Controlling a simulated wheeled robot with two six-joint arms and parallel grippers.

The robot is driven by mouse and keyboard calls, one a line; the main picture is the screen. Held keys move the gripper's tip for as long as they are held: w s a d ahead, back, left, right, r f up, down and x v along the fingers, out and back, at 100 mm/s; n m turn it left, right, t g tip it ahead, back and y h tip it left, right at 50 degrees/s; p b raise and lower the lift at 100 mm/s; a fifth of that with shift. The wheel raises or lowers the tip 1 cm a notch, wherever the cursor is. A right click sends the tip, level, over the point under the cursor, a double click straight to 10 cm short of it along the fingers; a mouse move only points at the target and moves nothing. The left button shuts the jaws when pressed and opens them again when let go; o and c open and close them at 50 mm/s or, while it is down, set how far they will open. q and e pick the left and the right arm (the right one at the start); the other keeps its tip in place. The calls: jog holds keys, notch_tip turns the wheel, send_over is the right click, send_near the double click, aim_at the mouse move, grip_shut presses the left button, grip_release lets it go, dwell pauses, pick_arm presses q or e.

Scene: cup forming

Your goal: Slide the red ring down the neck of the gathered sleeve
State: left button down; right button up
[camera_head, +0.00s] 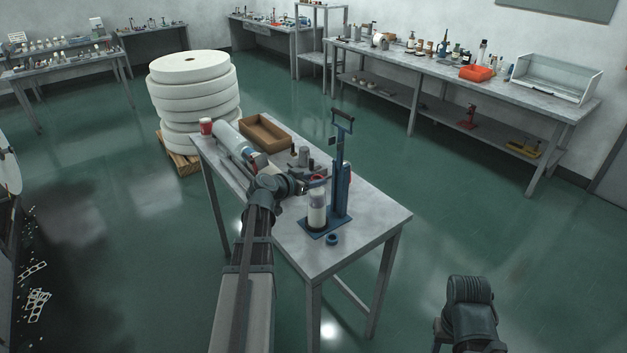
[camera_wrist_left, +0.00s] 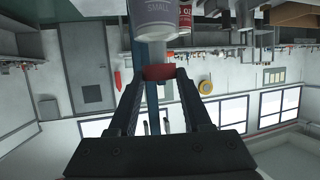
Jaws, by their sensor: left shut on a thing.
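My left gripper (camera_head: 316,181) is shut on the red ring (camera_head: 319,177) above the front of the near table. In the left wrist view, which is upside down, the red ring (camera_wrist_left: 159,72) sits between the fingertips, at the end of the pale neck of the gathered sleeve (camera_wrist_left: 157,48). I cannot tell how far the neck passes through the ring. The sleeve's wide body (camera_wrist_left: 155,14) reads "SMALL". In the head view the pale sleeve (camera_head: 317,212) with a grey-purple band stands upright below the gripper. The right gripper's fingers do not show.
A blue lever stand (camera_head: 341,165) rises close behind the sleeve. A blue ring (camera_head: 332,239) lies on the near table (camera_head: 375,222). A brown tray (camera_head: 265,130) and a white roll lie farther back. The table's right end is clear.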

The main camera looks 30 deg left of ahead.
pick_arm(q)
jog(key=shift+f+b, duration=1.5)
jog(key=shift+f, duration=0.05)
jog(key=shift+c, duration=1.3)
grip_release()
jog(key=p+v, duration=0.5)
jog(key=v, duration=0.8)
jog(key=shift+s, duration=0.4)
